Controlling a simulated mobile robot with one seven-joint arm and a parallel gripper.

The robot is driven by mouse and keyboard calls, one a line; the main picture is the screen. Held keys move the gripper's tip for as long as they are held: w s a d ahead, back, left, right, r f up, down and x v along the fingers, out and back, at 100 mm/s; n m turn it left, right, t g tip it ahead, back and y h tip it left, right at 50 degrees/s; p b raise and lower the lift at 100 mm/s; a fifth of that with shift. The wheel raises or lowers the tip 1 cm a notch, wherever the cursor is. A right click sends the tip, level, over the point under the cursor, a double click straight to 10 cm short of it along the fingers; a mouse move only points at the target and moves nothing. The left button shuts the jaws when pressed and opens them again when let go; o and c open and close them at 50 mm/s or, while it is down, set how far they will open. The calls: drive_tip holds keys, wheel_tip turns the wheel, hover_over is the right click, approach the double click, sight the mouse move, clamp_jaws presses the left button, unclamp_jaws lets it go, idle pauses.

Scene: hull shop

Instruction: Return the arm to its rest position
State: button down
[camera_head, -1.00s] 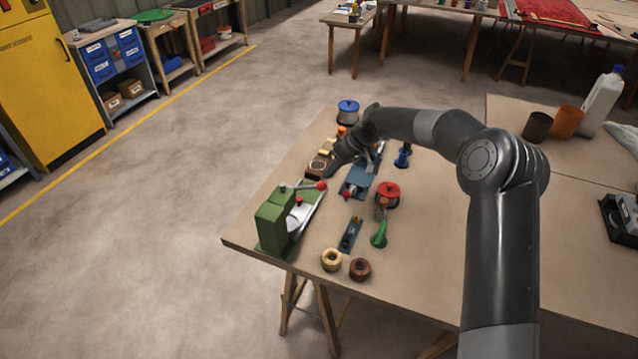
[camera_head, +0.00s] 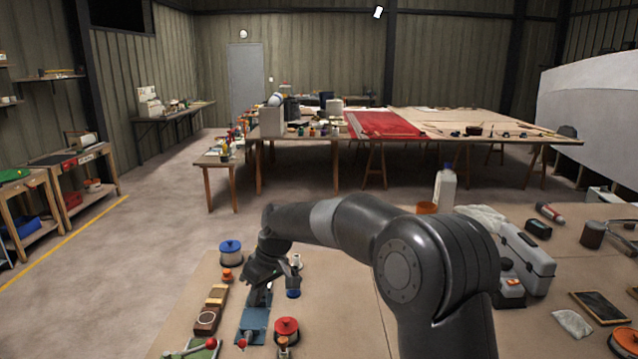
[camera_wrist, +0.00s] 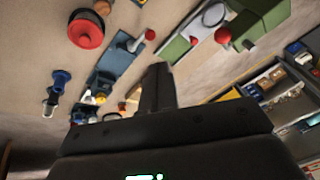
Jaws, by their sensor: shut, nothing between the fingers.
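My arm reaches from the lower right over the table (camera_head: 335,300) in the head view. My gripper (camera_head: 256,294) points down above a blue flat tool (camera_head: 254,328) and is shut with nothing held. I cannot tell how far the fingertips are above the table.
Near the gripper stand a blue spool-like pot (camera_head: 231,251), a wooden block (camera_head: 209,315) and a red-topped pot (camera_head: 287,327). A green press (camera_wrist: 262,22) shows in the wrist view.

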drive_tip(key=s+d+r+m+t+h, duration=0.1)
drive_tip(key=s+d+r+m+t, duration=0.15)
drive_tip(key=s+d+r, duration=0.4)
drive_tip(key=s+d+r+m+t+h, duration=0.1)
drive_tip(key=s+d+r+m+h, duration=0.2)
drive_tip(key=s+d, duration=0.6)
drive_tip(key=s+d+m+t, duration=0.2)
drive_tip(key=s+d+m, duration=0.4)
drive_tip(key=s+d, duration=0.8)
drive_tip(key=shift+s+d+f, duration=0.25)
drive_tip(key=shift+s+f, duration=0.2)
drive_tip(key=shift+s, duration=0.45)
